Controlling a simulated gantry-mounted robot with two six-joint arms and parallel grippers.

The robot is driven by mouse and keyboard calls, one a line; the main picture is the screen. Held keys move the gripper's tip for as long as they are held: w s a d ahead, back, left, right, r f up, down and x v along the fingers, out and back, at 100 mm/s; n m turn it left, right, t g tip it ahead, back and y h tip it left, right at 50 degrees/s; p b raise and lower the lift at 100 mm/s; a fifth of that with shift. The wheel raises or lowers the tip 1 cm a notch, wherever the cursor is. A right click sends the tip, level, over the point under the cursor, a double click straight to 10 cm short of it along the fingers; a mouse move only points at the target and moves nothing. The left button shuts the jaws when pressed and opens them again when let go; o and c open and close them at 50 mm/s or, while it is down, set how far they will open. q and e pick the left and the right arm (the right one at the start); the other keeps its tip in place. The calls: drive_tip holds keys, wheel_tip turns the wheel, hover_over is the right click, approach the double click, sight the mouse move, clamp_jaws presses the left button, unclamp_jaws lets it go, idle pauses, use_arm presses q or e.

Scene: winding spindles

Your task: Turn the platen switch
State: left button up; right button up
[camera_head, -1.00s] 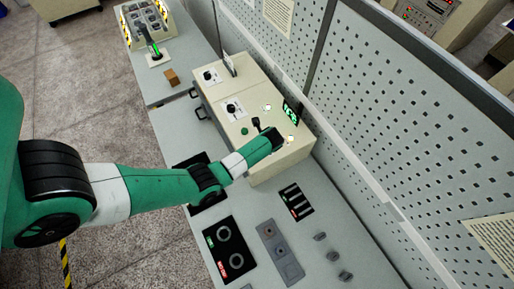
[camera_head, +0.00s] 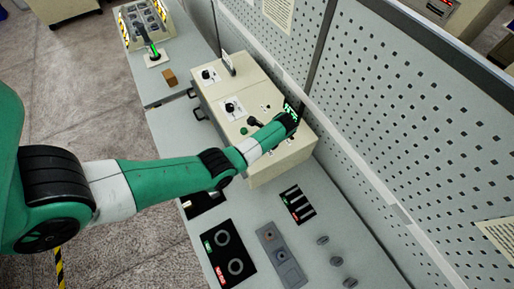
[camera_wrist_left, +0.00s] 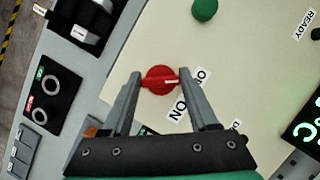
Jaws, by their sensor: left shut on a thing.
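A red round knob (camera_wrist_left: 155,74) with a white pointer mark is on the pale top of the machine box (camera_head: 225,82). In the left wrist view its mark points right, towards a partly covered label starting with O; an ON label (camera_wrist_left: 181,109) is below. My left gripper (camera_wrist_left: 160,83) is shut on the knob, one finger on each side. In the head view my left arm (camera_head: 265,138) reaches over the box, and its wrist hides the knob and fingers. My right gripper is not in view.
A green button (camera_wrist_left: 205,9) and a lit green display (camera_wrist_left: 307,125) are close to the knob. A black fitting (camera_head: 253,122) is on the box top. A perforated wall (camera_head: 400,110) stands behind. Black panels with rings (camera_head: 229,252) lie in front on the bench.

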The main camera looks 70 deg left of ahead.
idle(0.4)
use_arm(q)
drive_tip(key=o, duration=1.4)
drive_tip(key=p+v, duration=0.2)
drive_tip(key=v, duration=0.9)
drive_tip(key=shift+w+d+r, duration=0.1)
drive_tip(key=shift+w+r, duration=0.05)
drive_tip(key=shift+r, duration=0.1)
